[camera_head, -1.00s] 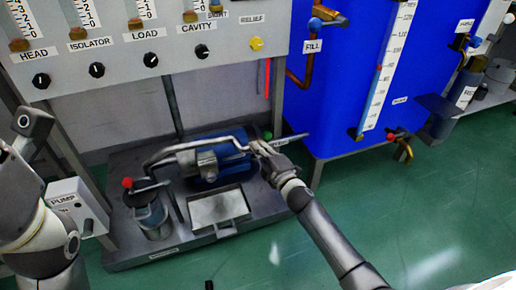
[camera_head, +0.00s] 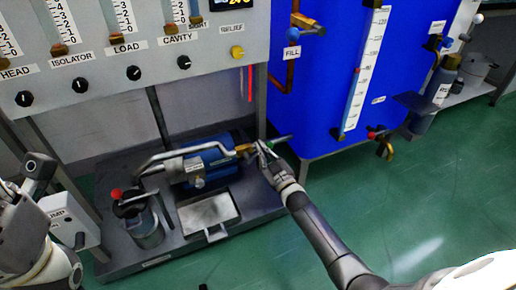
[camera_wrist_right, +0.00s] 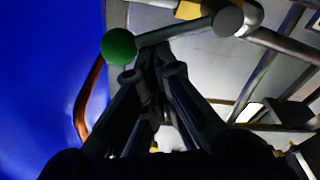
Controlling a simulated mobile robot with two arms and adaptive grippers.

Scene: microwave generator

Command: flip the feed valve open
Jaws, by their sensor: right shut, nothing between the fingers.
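A valve lever with a round green knob (camera_wrist_right: 118,46) crosses the top of the right wrist view. Its grey bar runs right from the knob to a round pivot (camera_wrist_right: 228,20) near a brass-coloured body (camera_wrist_right: 190,10). No label shows on this valve. My right gripper (camera_wrist_right: 153,58) is shut and empty, with its fingertips just under the bar, right of the knob. Whether they touch it I cannot tell. In the head view my right gripper (camera_head: 263,151) is beside the brass fitting (camera_head: 245,149) at the pipe's right end. My left arm shows at the left edge; its gripper does not show clearly.
A blue pump (camera_head: 210,163) and a grey tray (camera_head: 208,211) sit on a dark skid. A red-knobbed canister (camera_head: 145,225) stands left. A blue tank (camera_head: 330,85) rises behind right. A panel of dials (camera_head: 130,60) hangs above.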

